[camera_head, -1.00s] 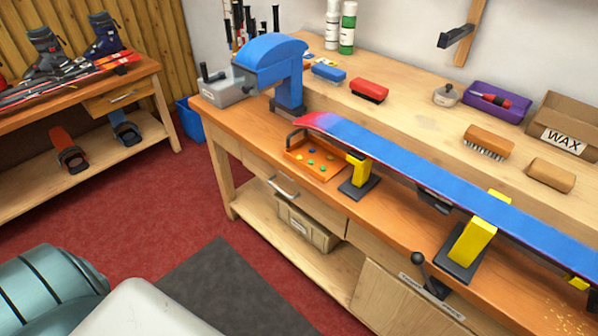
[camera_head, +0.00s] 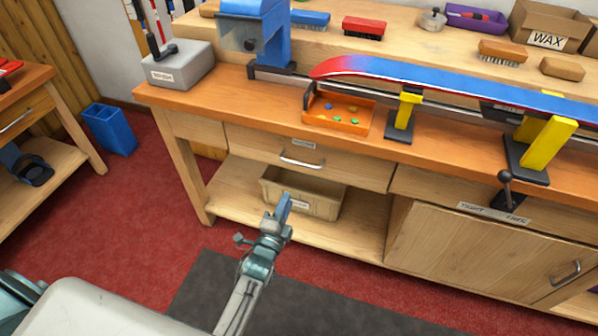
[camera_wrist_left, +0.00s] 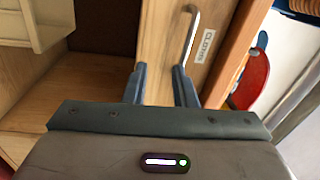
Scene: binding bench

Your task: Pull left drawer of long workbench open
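The left drawer (camera_head: 348,168) of the long workbench (camera_head: 190,106) is shut, its wooden front flush under the orange top. Its metal bar handle (camera_head: 302,162) sits mid-front, below a small label. My left gripper (camera_head: 285,203) is low in front of the drawer, apart from the handle, before the lower shelf. In the left wrist view my left gripper (camera_wrist_left: 158,68) is open, with nothing between its fingers. There the drawer front (camera_wrist_left: 160,35) lies ahead, turned sideways, and the handle (camera_wrist_left: 190,35) is beyond the fingertips, slightly right. My right gripper is not in view.
A bin (camera_head: 325,203) stands on the lower shelf below the drawer. A cabinet door (camera_head: 480,255) is to the right. On the bench are an orange tray (camera_head: 322,122) and a ski (camera_head: 430,75) on yellow supports. The floor in front holds a grey mat (camera_head: 330,300).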

